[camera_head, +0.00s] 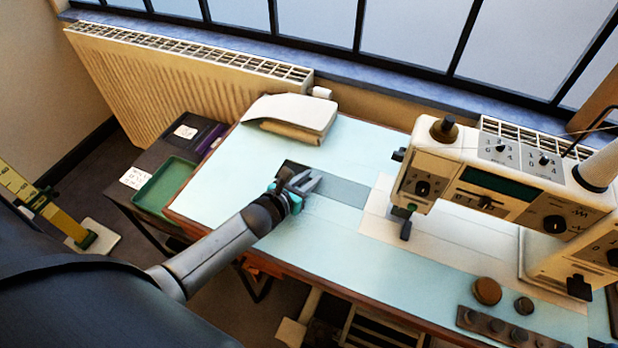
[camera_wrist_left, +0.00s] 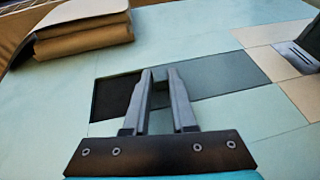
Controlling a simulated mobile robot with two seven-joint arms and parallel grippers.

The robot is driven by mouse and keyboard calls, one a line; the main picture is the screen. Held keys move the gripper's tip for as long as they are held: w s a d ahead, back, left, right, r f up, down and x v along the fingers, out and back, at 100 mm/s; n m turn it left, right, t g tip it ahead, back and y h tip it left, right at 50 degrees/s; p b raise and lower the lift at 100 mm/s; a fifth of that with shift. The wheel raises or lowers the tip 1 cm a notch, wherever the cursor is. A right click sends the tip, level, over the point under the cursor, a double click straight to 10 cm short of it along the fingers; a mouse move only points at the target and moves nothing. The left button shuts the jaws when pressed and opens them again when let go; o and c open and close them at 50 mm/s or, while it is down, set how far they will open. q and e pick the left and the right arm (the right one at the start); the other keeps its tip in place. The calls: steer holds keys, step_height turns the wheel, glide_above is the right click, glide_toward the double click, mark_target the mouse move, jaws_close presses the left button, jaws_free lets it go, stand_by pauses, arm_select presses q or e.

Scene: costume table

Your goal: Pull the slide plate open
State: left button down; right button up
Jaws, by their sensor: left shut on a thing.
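The slide plate (camera_head: 343,188) is a flat grey-teal panel set into the pale blue table top, left of the sewing machine (camera_head: 500,185). It also shows in the left wrist view (camera_wrist_left: 215,82). A dark rectangular gap (camera_wrist_left: 113,98) lies at its left end. My left gripper (camera_head: 312,180) points down at the border between gap and plate. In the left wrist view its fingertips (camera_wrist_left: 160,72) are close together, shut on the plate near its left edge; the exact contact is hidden. My right gripper is not in view.
A folded cream cloth stack (camera_head: 293,117) lies at the table's back left. Round knobs or spools (camera_head: 487,291) and a dark strip sit at the front right. A green tray (camera_head: 167,184) is on a lower side table. The pale table around the plate is clear.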

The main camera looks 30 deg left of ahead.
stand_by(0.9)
arm_select(q)
steer(key=a, duration=0.7)
steer(key=shift+s, duration=0.25)
steer(key=c, duration=0.7)
jaws_free()
steer(key=shift+c, duration=0.2)
steer(key=p+v, duration=0.2)
steer(key=v, duration=1.3)
steer(key=shift+p, duration=0.4)
steer(key=shift+s, duration=0.1)
